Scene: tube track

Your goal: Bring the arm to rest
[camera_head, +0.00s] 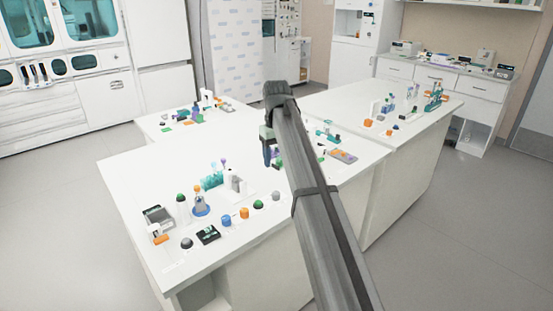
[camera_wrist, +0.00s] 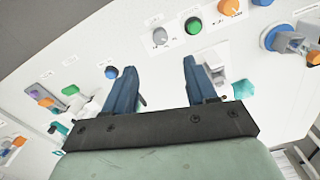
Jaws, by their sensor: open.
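My gripper (camera_head: 270,158) hangs over the white bench (camera_head: 140,190) near its middle in the head view, partly hidden by my own arm. In the wrist view my gripper (camera_wrist: 160,70) shows two blue fingers spread apart with nothing between them. The bench top lies beyond the fingertips, apart from them.
A teal tube rack (camera_head: 212,181), a blue-based flask (camera_head: 200,205), a grey device (camera_head: 157,217) and several coloured knobs stand on the bench's left part. More labware, including a teal rack (camera_head: 433,102), stands on the right bench. Bare bench lies left of the rack.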

